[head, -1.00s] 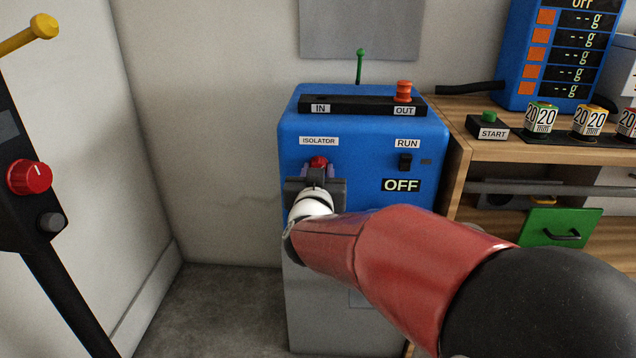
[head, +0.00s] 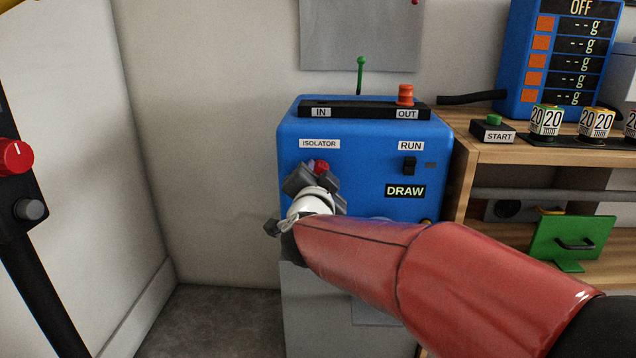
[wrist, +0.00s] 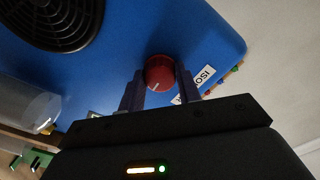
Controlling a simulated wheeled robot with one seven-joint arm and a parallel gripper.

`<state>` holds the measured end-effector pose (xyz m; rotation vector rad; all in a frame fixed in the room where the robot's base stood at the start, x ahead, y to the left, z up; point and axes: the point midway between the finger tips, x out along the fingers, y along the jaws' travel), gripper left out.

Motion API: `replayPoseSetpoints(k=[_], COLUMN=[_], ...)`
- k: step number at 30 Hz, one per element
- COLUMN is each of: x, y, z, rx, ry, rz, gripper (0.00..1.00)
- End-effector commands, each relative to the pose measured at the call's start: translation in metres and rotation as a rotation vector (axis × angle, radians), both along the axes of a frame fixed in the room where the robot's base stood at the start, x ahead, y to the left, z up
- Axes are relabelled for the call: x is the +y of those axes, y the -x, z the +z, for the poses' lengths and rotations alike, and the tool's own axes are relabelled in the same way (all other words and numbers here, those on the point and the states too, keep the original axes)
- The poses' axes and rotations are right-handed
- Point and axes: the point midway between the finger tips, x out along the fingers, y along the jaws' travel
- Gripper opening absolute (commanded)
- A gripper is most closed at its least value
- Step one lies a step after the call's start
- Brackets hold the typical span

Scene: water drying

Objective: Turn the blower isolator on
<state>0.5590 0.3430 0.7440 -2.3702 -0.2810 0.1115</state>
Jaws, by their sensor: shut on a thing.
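The blower is a blue box (head: 365,165) on a grey base. Its red isolator knob (head: 320,167) sits under the ISOLATOR label (head: 319,144), partly hidden by my gripper (head: 313,176) in the head view. In the wrist view the round red knob (wrist: 159,72), with a pale pointer line, lies between the fingers of my gripper (wrist: 160,83), which is shut on it. The gripper is tilted in the head view. The display (head: 405,191) reads DRAW. The black RUN switch (head: 409,166) is to the right of the knob.
A lever with a green knob (head: 361,62) and an orange part (head: 405,94) stand on top of the blower. A wooden bench (head: 500,152) with a START button (head: 493,130) is at the right. A dark post with a red knob (head: 13,157) stands at the left.

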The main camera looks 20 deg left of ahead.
Motion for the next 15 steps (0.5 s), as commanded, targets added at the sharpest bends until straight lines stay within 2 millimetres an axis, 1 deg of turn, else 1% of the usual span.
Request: replayPoseSetpoints(k=[6, 15], x=[0.0002, 0.0003], y=[0.0001, 0.0002], z=[-0.0002, 0.0001], rx=[0.01, 0.011], ry=[-0.038, -0.043], rz=[0.001, 0.001], gripper=[0.11, 0.11])
